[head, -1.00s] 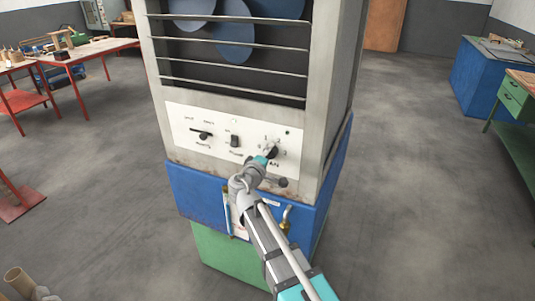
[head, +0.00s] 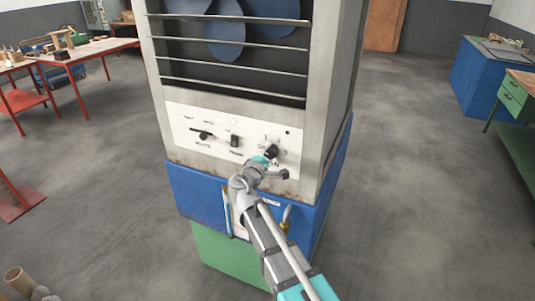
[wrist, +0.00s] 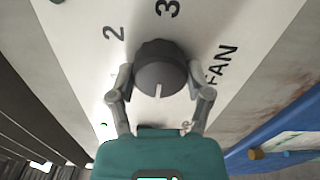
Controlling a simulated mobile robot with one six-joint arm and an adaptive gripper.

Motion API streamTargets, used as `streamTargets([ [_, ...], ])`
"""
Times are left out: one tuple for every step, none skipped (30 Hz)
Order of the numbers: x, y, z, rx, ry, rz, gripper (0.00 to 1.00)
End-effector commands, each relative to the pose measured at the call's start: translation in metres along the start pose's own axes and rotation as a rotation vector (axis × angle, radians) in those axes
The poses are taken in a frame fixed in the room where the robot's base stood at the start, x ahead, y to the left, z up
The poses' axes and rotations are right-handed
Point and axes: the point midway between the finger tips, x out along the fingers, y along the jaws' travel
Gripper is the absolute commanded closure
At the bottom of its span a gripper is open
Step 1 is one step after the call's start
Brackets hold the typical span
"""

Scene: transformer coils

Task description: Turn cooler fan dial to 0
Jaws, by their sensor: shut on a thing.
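The cooler fan dial (head: 271,150) is a dark round knob at the right end of the cooler's white control panel (head: 215,145). In the wrist view the dial (wrist: 163,65) has a white pointer line at its lower edge, facing my gripper's palm. The printed 2, 3 and FAN show around it; a 0 is not readable. My gripper (wrist: 160,84) is shut on the dial, one finger on each side. In the head view my gripper (head: 268,156) reaches the dial from below.
A lever switch (head: 203,135) and a black rocker switch (head: 234,141) sit left of the dial. Below the panel is a blue base (head: 195,190) with pipes.

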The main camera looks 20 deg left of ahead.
Motion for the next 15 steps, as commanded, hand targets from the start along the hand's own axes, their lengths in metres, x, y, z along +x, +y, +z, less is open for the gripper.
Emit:
streamTargets([
  [0.0001, -0.0003, 0.0011, -0.001, -0.003, -0.001, 0.83],
  [0.0001, -0.0003, 0.0010, -0.001, -0.003, -0.001, 0.83],
  [0.0001, -0.0003, 0.0011, -0.001, -0.003, -0.001, 0.28],
  [0.0001, -0.0003, 0.0010, -0.001, -0.003, -0.001, 0.22],
  [0.0001, -0.0003, 0.0010, -0.001, -0.002, 0.000, 0.17],
  [0.0001, -0.0003, 0.0009, -0.001, -0.002, 0.000, 0.09],
  [0.0001, -0.0002, 0.0007, -0.001, -0.002, 0.000, 0.04],
  [0.0001, -0.0002, 0.0007, 0.000, -0.002, 0.000, 0.01],
  [0.0000, -0.0002, 0.0006, 0.000, -0.001, 0.000, 0.01],
  [0.0000, -0.0001, 0.0006, 0.000, -0.001, 0.000, 0.01],
  [0.0000, -0.0001, 0.0005, 0.000, -0.001, 0.000, 0.01],
  [0.0000, -0.0001, 0.0004, 0.000, -0.001, 0.000, 0.01],
  [0.0000, -0.0001, 0.0003, 0.000, -0.001, 0.000, 0.01],
  [0.0000, -0.0001, 0.0003, 0.000, -0.001, 0.000, 0.01],
  [0.0000, 0.0000, 0.0003, 0.000, 0.000, 0.000, 0.01],
])
